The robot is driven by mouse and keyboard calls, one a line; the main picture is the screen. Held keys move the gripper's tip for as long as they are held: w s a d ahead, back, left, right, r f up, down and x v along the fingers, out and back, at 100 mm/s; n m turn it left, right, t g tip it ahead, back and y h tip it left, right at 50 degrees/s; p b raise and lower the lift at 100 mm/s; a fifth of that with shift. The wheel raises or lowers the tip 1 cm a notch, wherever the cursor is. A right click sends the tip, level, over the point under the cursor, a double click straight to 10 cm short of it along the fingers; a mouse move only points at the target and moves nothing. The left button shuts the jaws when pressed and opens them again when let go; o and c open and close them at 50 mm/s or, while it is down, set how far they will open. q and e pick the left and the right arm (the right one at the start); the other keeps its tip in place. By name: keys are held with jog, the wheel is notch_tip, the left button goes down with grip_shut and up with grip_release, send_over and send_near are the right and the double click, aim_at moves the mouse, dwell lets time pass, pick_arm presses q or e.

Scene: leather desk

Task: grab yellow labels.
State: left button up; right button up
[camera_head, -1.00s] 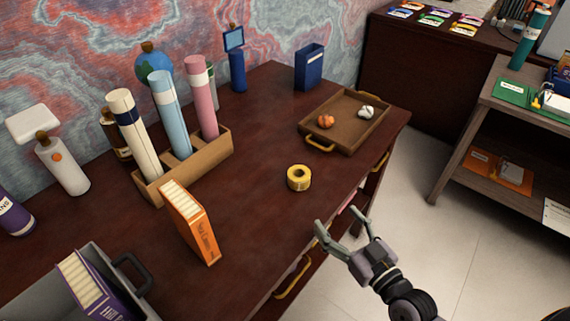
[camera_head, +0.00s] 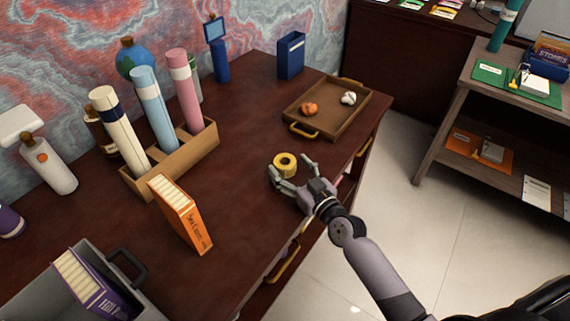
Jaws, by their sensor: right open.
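The yellow labels (camera_head: 285,164) are a small yellow roll lying on the dark desk top, near its front edge. My right gripper (camera_head: 291,171) is open at the roll. One finger is on the roll's left side and the other on its right. I cannot tell whether the fingers touch it. The roll's near side is partly hidden by the gripper. My left gripper is not in view.
A brown tray (camera_head: 345,124) with small objects stands behind the roll. An orange book (camera_head: 181,214) stands to the left, and a wooden holder (camera_head: 177,170) with several tubes is farther back. A grey bin (camera_head: 128,296) is at the lower left. Bare desk surrounds the roll.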

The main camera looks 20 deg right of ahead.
jog(key=shift+w+a, duration=0.2)
jog(key=shift+w, duration=0.5)
jog(key=shift+c, duration=0.4)
jog(key=c, duration=1.2)
jog(key=shift+o, duration=0.2)
